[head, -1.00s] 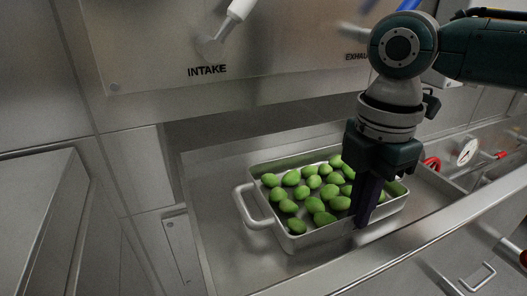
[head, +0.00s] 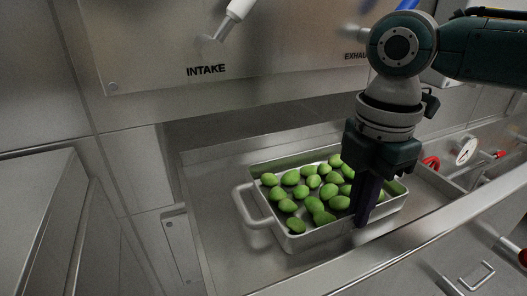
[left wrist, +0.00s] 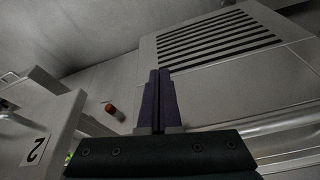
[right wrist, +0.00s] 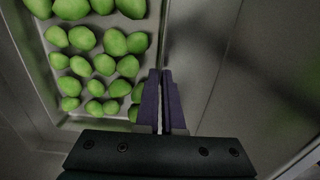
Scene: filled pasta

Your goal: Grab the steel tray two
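The steel tray (head: 297,241), a rectangular pan with a looped handle at its left end, holds many green filled-pasta pieces (head: 310,191). It sits in the metal recess. My right gripper (head: 362,225) points down at its near long side. In the right wrist view the tray's wall (right wrist: 164,30) runs into the narrow gap between my nearly closed fingers (right wrist: 160,72), so they look shut on it. The fingers hide part of the rim. My left gripper (left wrist: 158,72) is shut and empty, outside the head view. A "2" label (left wrist: 35,150) shows on a pale surface in the left wrist view.
A steel panel marked INTAKE (head: 206,71) hangs behind the recess. A metal ledge (head: 400,250) runs along the front. A gauge (head: 466,150) and red fittings lie to the right. Bare recess floor is left of the tray. A vent (left wrist: 215,42) shows above my left fingers.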

